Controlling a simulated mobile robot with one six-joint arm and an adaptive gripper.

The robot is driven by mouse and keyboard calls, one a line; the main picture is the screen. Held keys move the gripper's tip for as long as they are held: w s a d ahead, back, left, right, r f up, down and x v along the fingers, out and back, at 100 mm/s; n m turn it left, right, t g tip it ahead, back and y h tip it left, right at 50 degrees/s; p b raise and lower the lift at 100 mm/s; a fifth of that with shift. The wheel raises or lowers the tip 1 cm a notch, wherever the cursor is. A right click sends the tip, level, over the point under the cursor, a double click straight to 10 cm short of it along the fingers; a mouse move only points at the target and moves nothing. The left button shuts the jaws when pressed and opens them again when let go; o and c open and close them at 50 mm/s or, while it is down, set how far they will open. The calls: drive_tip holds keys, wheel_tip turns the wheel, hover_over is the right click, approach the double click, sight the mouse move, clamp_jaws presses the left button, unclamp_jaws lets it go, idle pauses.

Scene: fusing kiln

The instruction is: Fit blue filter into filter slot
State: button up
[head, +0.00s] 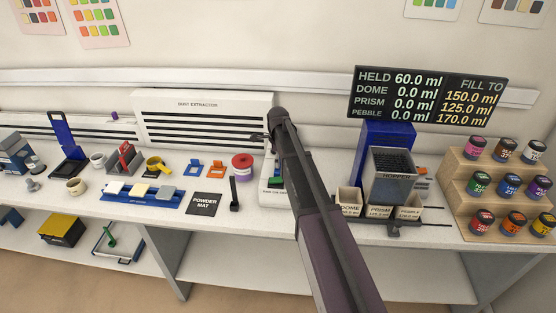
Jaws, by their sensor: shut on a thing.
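My gripper (261,137) is at the far end of my arm, in front of the dust extraction panel and above the bench. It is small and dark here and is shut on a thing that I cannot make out. Small orange (191,169) and blue (217,168) frame-like pieces stand on the bench to its left. I cannot tell whether the blue one is the blue filter. The white dust extraction panel (204,104) has dark horizontal slots and stands against the wall. I cannot tell which opening is the filter slot. My arm hides part of the bench.
A white device (270,198) is partly behind my arm. A dark hopper (391,178) with labelled bins stands to the right, beside stepped jars (508,190). A red-topped spool (242,167), a powder mat (205,204) and a blue tray (150,207) lie left.

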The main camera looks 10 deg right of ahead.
drive_tip(key=shift+f+b, duration=1.6)
drive_tip(key=shift+f, duration=0.1)
drive_tip(key=o, duration=1.1)
drive_tip(key=shift+r, duration=0.25)
wheel_tip(320, 180, up, 16)
drive_tip(key=p, duration=1.6)
drive_tip(key=shift+f, duration=0.25)
